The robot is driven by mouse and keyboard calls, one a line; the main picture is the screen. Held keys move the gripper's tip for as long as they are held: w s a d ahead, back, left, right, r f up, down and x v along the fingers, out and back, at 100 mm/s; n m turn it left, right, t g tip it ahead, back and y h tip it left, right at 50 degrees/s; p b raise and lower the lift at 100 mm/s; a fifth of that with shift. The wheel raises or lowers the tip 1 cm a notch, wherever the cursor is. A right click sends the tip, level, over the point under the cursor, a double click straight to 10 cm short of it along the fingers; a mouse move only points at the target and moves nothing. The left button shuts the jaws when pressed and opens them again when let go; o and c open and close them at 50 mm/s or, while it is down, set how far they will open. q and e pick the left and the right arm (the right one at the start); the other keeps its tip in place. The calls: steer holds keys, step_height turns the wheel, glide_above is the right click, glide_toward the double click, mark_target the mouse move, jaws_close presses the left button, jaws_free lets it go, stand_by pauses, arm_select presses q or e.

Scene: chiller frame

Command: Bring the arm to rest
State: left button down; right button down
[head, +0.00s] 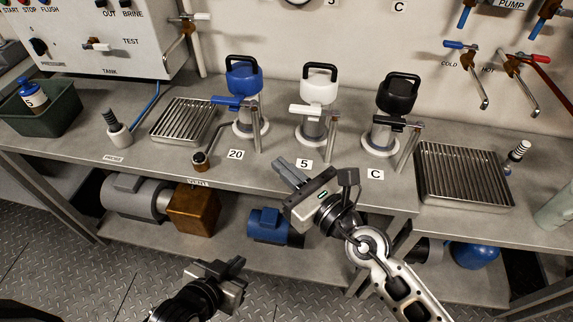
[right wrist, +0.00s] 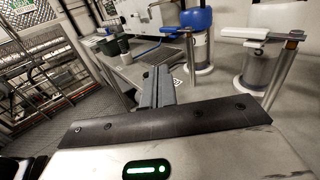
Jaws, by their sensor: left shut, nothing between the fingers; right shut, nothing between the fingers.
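My right gripper (head: 287,170) reaches up over the front edge of the bench, near the label 5. Its fingers are shut with nothing between them. They also show shut in the right wrist view (right wrist: 157,85), apart from the bench-top fittings. My left gripper (head: 232,267) is low in the head view, over the floor in front of the bench. It is shut and empty.
The bench (head: 75,110) carries blue (head: 244,80), white (head: 319,84) and black (head: 397,95) handled canisters, each with a lever tap. Grates (head: 185,120) (head: 463,175) lie left and right. A green bin (head: 45,115) stands far left. The lower shelf (head: 235,225) holds motors.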

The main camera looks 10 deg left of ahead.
steer(key=shift+s, duration=0.2)
steer(key=s+d+f+m+t+h, duration=0.15)
steer(key=d+f+m+h, duration=0.4)
steer(key=m, duration=0.75)
steer(key=d+f+m+t+h, duration=0.25)
steer(key=d+m, duration=0.55)
steer(key=m, duration=0.5)
steer(key=s+d+f+m+g+h, duration=0.3)
steer(key=s+d+f+m, duration=0.6)
steer(key=m, duration=0.8)
steer(key=shift+s+d+f+m+g+h, duration=0.35)
steer(key=shift+s+f+g, duration=0.35)
steer(key=shift+s+g, duration=0.25)
steer(key=shift+w, duration=0.1)
